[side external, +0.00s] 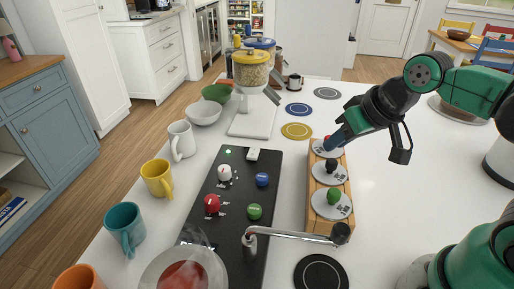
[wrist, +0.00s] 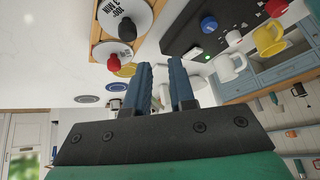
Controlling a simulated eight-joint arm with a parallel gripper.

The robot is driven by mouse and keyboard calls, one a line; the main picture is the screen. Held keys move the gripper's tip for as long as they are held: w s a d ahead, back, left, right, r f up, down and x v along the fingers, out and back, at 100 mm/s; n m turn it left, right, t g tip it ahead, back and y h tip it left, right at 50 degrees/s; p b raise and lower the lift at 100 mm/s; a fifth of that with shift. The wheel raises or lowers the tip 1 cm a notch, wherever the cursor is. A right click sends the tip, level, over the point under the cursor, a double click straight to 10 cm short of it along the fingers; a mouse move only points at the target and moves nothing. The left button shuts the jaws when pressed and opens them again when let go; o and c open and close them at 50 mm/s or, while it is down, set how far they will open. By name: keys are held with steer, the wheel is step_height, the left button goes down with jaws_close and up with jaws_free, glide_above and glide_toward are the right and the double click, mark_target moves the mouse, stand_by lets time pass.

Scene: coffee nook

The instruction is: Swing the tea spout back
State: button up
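The tea spout (side external: 295,236) is a silver metal tube on a short upright post at the front of the black panel (side external: 232,172). The spout is not seen in the wrist view. My gripper (side external: 332,147) is at the far end of that stand, close to a red knob (side external: 329,142). In the wrist view my gripper (wrist: 161,66) has its two blue fingers apart with nothing between them, and the red knob (wrist: 113,62) lies left of them.
A black knob (side external: 331,166) and a green knob (side external: 333,196) stand on white discs along the wooden stand. A glass vessel with red contents (side external: 184,274) is at the front. Several mugs line the left edge. White counter is clear right of the stand.

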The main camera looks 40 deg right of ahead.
steer(key=r+m+g, duration=0.1)
steer(key=s+r+m+g, duration=0.1)
steer(key=m, duration=0.1)
steer(key=s+a+r+m+g+y, duration=0.1)
steer(key=m, duration=0.1)
steer(key=shift+s+r, duration=0.1)
steer(key=shift+r, duration=0.05)
jaws_close()
steer(key=s+a+r+m+g+y, duration=0.1)
steer(key=s+r+m+g, duration=0.3)
steer(key=r+m, duration=0.15)
steer(key=s+a+f+m, duration=0.1)
steer(key=s+a+f, duration=0.2)
steer(key=a+f, duration=0.3)
steer(key=shift+x, duration=1.8)
steer(key=shift+w+d, duration=0.1)
steer(key=shift+d, duration=0.05)
